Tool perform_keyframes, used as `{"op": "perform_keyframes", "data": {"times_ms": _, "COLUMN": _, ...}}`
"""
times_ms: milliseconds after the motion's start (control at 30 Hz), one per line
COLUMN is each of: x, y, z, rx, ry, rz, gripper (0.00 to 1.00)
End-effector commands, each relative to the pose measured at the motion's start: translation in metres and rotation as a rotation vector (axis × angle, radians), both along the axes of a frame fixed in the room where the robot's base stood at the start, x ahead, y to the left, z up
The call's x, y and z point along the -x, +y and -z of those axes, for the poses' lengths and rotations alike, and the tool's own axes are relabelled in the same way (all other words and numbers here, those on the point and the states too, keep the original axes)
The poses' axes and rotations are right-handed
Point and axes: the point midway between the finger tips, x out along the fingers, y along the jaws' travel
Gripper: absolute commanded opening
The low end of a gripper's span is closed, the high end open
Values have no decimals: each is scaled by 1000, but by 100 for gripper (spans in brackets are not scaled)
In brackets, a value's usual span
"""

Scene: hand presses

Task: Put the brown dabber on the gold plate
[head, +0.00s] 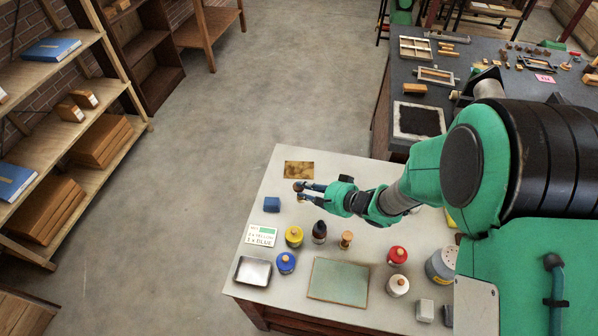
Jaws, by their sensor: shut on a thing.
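The gold plate (302,164) is a flat, mottled gold-brown rectangle lying near the far edge of the white table. My gripper (305,187) is shut on the brown dabber (298,186), a small dark brown round shape at its fingertips. The dabber shows just below the plate's near edge in the picture. Its height above the table and any contact with the table or plate are hard to tell. The fingers partly hide the dabber.
The white table (275,185) also bears a blue block (272,204), a yellow-lidded jar (294,236), a dark bottle (319,232), a small tan-topped item (346,240), a metal tray (252,271) and a greenish slab (338,281). The table is clear left of the plate.

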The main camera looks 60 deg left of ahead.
Motion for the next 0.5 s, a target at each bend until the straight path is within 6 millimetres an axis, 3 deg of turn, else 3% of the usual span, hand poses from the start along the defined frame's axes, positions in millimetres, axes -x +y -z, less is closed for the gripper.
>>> {"op": "perform_keyframes", "data": {"times_ms": 500, "x": -17, "y": -7, "z": -6, "rx": -133, "ry": 93, "rz": 198, "gripper": 0}}
